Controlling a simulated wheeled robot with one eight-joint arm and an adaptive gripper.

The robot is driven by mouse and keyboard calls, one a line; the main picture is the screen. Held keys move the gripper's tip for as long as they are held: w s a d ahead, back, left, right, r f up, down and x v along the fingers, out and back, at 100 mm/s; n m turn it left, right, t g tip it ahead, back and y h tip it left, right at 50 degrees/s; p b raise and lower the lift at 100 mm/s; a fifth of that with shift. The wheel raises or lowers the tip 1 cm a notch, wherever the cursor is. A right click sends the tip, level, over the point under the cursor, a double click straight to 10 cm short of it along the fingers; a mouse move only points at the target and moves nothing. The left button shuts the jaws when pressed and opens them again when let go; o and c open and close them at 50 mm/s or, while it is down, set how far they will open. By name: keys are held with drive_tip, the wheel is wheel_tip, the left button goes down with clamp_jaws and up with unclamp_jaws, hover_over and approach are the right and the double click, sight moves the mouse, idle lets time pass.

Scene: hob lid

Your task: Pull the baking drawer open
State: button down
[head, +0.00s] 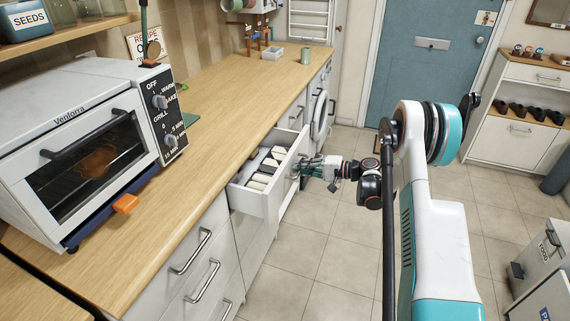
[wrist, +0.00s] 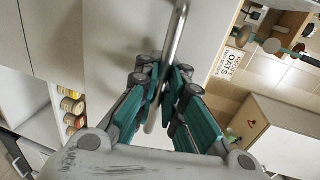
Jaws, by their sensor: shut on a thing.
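A white drawer (head: 257,203) under the wooden worktop stands pulled out in the head view. It holds several pale blocks or packets and some dark grey items. Whether it carries a label is not visible. My gripper (head: 308,167) is at the drawer's front, on its right side. In the wrist view, my gripper (wrist: 165,85) is shut on the metal bar handle (wrist: 178,35), with the bar running between its two fingers. The drawer's white front (wrist: 110,45) lies just behind the handle.
A toaster oven (head: 90,145) stands on the worktop (head: 205,90). Closed drawers with bar handles (head: 190,252) are nearer me, left of my arm. A washing machine (head: 320,112) is beyond the open drawer. The tiled floor (head: 305,245) right of the drawer is clear.

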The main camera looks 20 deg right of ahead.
drive_tip(key=f+v, duration=0.3)
drive_tip(key=v, duration=1.4)
drive_tip(key=shift+s+d, duration=0.3)
drive_tip(key=shift+d, duration=0.1)
drive_tip(key=shift+f, duration=0.1)
drive_tip(key=c, duration=1.7)
unclamp_jaws()
drive_tip(key=v, duration=1.2)
drive_tip(key=shift+a, duration=0.15)
